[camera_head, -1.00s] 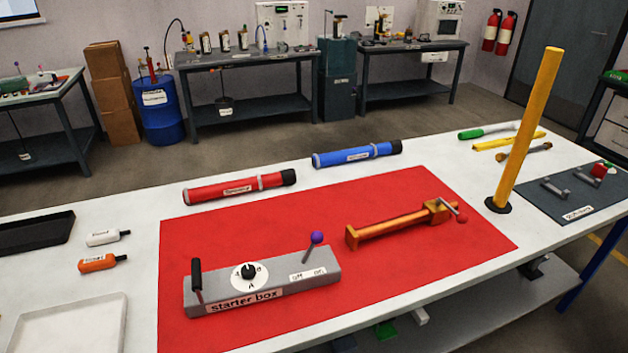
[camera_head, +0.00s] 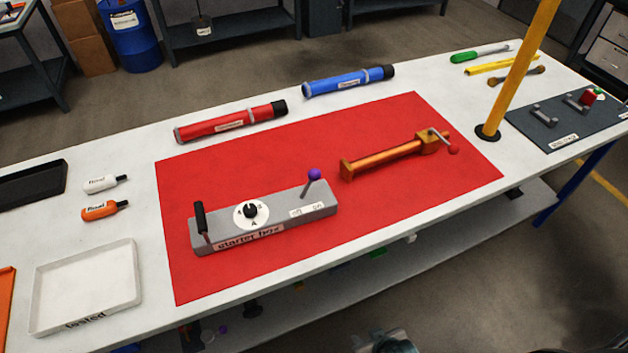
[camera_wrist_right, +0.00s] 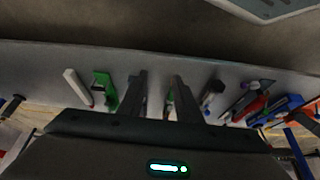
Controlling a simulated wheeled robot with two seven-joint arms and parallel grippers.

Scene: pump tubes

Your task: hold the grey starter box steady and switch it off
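The grey starter box (camera_head: 275,222) lies on the red mat (camera_head: 380,118). A black upright handle (camera_head: 200,217) stands at its left end and a black knob on a white dial (camera_head: 250,212) is near its middle. A lever with a purple ball (camera_head: 314,174) rises near the right end, behind the off and on labels, leaning slightly right. My right gripper (camera_head: 392,344) shows only in part at the bottom edge, well short of the box. In the right wrist view its two fingers (camera_wrist_right: 160,88) are apart with nothing between them. My left gripper is out of view.
An orange clamp-like tool (camera_head: 385,160) lies right of the box. Red (camera_head: 230,122) and blue (camera_head: 345,82) tubes lie behind the mat. A yellow post (camera_head: 517,70) stands at the right. A white tray (camera_head: 137,290) is at front left. A lower shelf (camera_head: 470,238) holds several small items.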

